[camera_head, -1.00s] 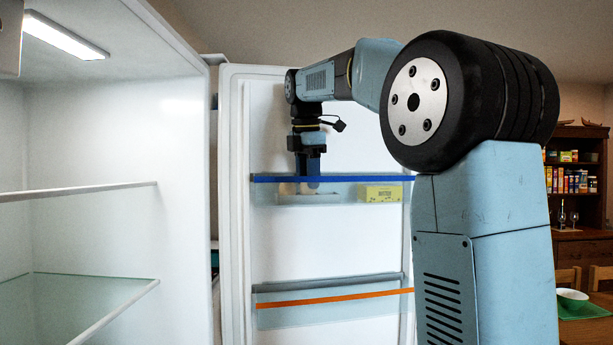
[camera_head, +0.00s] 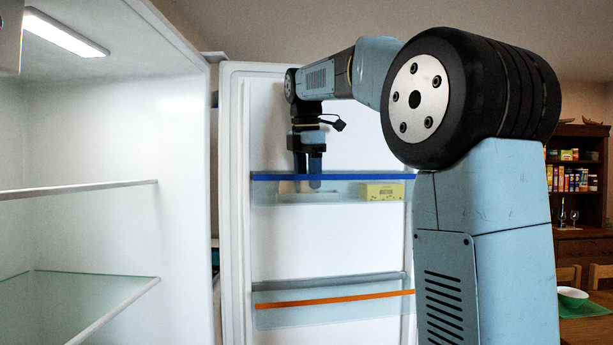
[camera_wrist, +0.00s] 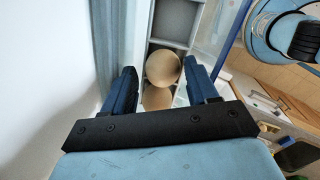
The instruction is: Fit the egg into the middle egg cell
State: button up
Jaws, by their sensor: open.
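A tan egg (camera_wrist: 163,68) sits in the pale egg tray (camera_wrist: 168,44), between the open fingers of my gripper (camera_wrist: 160,75) in the wrist view. It appears seated in the cell beyond a second egg (camera_wrist: 157,97), which is partly hidden by my gripper's dark bar. The cell on the far side of the first egg is empty. In the head view my gripper (camera_head: 308,168) reaches down into the upper door bin (camera_head: 345,178), with its fingers apart. The tray (camera_head: 290,198) shows dimly through the bin front.
A yellow box (camera_head: 382,192) stands in the same bin, right of my gripper. A lower bin with an orange strip (camera_head: 330,301) is below. The fridge shelves (camera_head: 80,190) are at left. A table with a bowl (camera_head: 572,293) is at far right.

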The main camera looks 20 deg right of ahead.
jog(key=shift+d+r, duration=0.1)
jog(key=shift+d, duration=0.05)
notch_tip(320, 180, up, 13)
jog(key=s+a, duration=0.1)
jog(key=s, duration=0.1)
jog(key=shift+a+r, duration=0.15)
dwell(0.3)
jog(key=shift+s, duration=0.1)
dwell(0.8)
